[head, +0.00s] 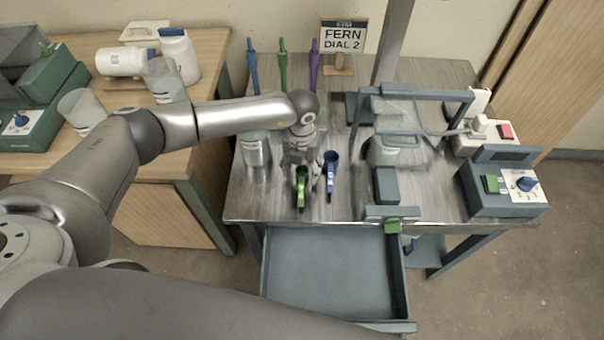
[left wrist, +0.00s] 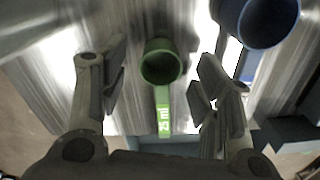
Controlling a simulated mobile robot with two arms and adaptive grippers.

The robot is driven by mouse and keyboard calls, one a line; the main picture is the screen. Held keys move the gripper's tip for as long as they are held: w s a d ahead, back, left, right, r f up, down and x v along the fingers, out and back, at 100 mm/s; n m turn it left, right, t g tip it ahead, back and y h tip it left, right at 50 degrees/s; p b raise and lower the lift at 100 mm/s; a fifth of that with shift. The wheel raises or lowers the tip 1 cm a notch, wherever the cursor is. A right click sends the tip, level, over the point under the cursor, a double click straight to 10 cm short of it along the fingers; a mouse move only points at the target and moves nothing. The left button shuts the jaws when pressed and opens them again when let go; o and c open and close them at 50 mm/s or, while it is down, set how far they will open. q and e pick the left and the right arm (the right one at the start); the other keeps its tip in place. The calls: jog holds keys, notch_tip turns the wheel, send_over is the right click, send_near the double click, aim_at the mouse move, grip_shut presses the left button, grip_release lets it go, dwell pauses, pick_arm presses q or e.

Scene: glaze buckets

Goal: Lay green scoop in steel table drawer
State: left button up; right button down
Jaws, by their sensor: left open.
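The green scoop (head: 301,188) lies on the steel table (head: 345,100) near its front edge. In the left wrist view the green scoop (left wrist: 161,75) sits between my spread fingers, its cup toward the top and its labelled handle toward me. My left gripper (head: 301,172) is over it, open, with a gap on both sides of the scoop. The left gripper also shows in the left wrist view (left wrist: 160,95). The steel table's drawer (head: 330,275) is pulled out below the front edge and looks empty. My right gripper is not in view.
A blue scoop (head: 330,172) lies close right of the green one. A glaze jar (head: 256,148) stands to the left. A frame with a container (head: 384,150) and a control box (head: 505,185) stand to the right. A sign (head: 343,38) stands at the back.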

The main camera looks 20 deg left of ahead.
pick_arm(q)
jog(key=shift+f, duration=0.45)
jog(key=c, duration=1.2)
jog(key=shift+r, duration=0.1)
jog(key=shift+c, duration=0.2)
